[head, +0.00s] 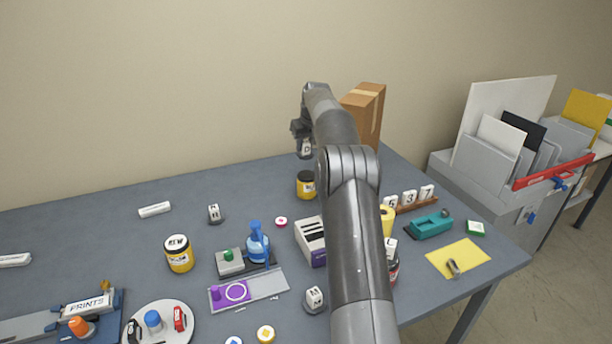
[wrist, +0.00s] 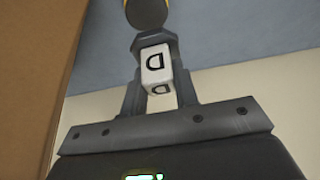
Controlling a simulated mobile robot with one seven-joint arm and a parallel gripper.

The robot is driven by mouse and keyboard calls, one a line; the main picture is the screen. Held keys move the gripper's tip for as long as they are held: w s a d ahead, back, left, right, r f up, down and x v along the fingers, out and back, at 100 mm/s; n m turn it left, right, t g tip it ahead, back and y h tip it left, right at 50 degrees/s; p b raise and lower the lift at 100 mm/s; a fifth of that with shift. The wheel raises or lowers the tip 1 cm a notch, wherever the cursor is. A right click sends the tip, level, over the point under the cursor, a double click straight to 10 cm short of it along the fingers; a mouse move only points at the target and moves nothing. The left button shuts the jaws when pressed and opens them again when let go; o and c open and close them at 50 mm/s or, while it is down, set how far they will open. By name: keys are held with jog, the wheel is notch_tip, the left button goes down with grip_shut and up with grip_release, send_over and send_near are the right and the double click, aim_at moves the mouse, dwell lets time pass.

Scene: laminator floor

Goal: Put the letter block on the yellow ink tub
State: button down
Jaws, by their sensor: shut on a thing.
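The letter block (head: 306,147) is white with a black D and is held in my gripper (head: 304,150) over the back of the table. The wrist view shows the block (wrist: 157,68) clasped between both fingers of my gripper (wrist: 156,62). A yellow tub with a dark band (head: 306,184) stands on the table below the block, with a clear gap between them in the head view. In the wrist view, a dark round top with a yellow edge (wrist: 147,13) shows beyond the fingertips. Another yellow tub (head: 179,254) with a white lettered top stands further left and nearer.
A tall brown carton (head: 367,118) stands close right of my gripper and fills the left of the wrist view (wrist: 35,70). My arm hides part of the table.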

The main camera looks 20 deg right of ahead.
jog(key=shift+w+d+r, duration=0.2)
jog(key=shift+r, duration=0.3)
jog(key=shift+w+d+r, duration=0.15)
jog(key=shift+d+r, duration=0.05)
jog(key=shift+r, duration=0.3)
send_over(305, 172)
jog(key=s, duration=0.2)
jog(key=f, duration=0.9)
jog(key=shift+w+f, duration=0.2)
jog(key=shift+f, duration=0.15)
jog(key=shift+f, duration=0.15)
jog(key=c, duration=1.1)
grip_release()
jog(key=shift+f, duration=0.1)
jog(key=v, duration=1.2)
jog(key=shift+a+r, duration=0.15)
jog(key=shift+r, duration=0.2)
